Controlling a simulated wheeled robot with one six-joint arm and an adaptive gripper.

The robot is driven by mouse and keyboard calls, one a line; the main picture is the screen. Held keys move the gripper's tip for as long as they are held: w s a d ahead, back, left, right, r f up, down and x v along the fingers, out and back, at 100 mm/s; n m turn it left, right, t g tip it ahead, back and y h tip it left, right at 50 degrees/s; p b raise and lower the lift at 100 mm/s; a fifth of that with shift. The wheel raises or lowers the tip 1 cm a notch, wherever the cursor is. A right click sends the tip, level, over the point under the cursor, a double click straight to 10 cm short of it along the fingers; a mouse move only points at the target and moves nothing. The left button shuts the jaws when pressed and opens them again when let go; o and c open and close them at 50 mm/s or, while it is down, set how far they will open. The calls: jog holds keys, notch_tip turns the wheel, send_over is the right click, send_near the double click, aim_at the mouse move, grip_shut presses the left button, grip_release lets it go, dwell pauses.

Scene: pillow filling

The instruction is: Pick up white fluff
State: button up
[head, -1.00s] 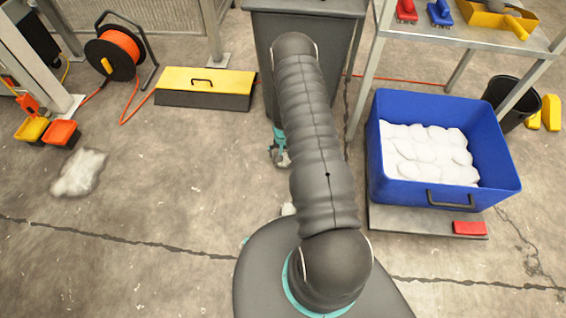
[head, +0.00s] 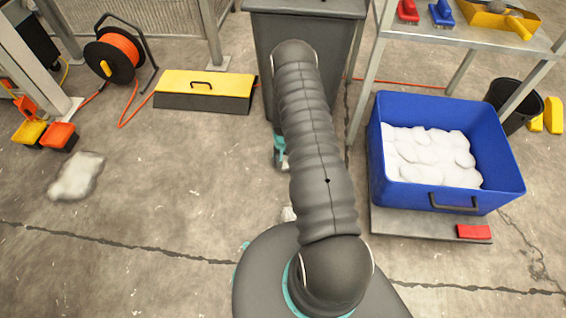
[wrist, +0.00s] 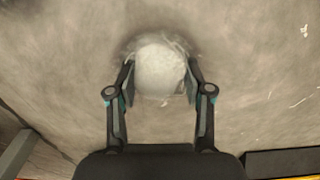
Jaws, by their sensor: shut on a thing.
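A roundish clump of white fluff (wrist: 160,70) sits between the two fingers of my gripper (wrist: 160,85) in the wrist view, with concrete floor around it. The fingers press on its left and right sides; my gripper is shut on it. Whether the clump still touches the floor I cannot tell. In the head view my arm hides most of the gripper and the held clump. Another flat patch of white fluff (head: 77,176) lies on the floor at the left. More white fluff (head: 430,158) fills the blue bin (head: 445,197) at the right.
The blue bin stands on a low grey platform (head: 405,224) with a red block (head: 474,232). A yellow-lidded box (head: 205,90), a dark bin (head: 315,60) and an orange cable reel (head: 112,53) stand at the back. A metal table (head: 470,42) is at upper right.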

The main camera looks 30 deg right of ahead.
aim_at(283, 160)
jog(key=shift+r, duration=0.1)
dwell(0.4)
jog(key=shift+r+p, duration=2.2)
jog(key=shift+r, duration=2.2)
